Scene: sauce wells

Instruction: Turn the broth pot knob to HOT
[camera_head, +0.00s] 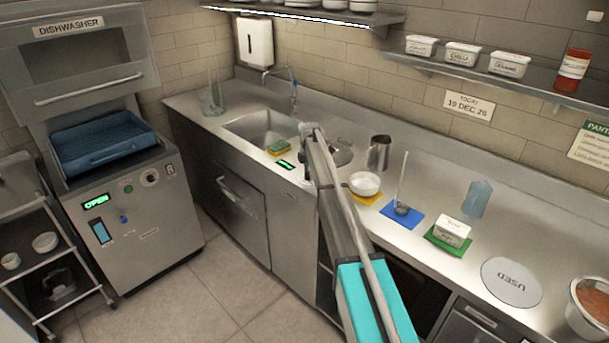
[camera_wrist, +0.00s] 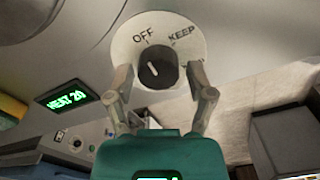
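The black knob (camera_wrist: 159,67) sits on a round white dial (camera_wrist: 125,40) in the wrist view. OFF and KEEP can be read on the dial; no HOT label is readable, and my right finger covers part of its edge. The knob's white mark points up and slightly left, toward OFF. My gripper (camera_wrist: 158,73) is open, with one finger on each side of the knob and visible gaps between. A green display (camera_wrist: 67,99) reads HEAT 20; it also shows in the head view (camera_head: 285,164). There my arm hides the knob and much of the pot (camera_head: 343,156).
The sink (camera_head: 262,128) and a sponge (camera_head: 278,147) lie left of the pot. A metal jug (camera_head: 379,153), a white bowl (camera_head: 365,183) and a blue mat (camera_head: 402,218) stand to the right. The floor (camera_head: 215,285) before the counter is clear.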

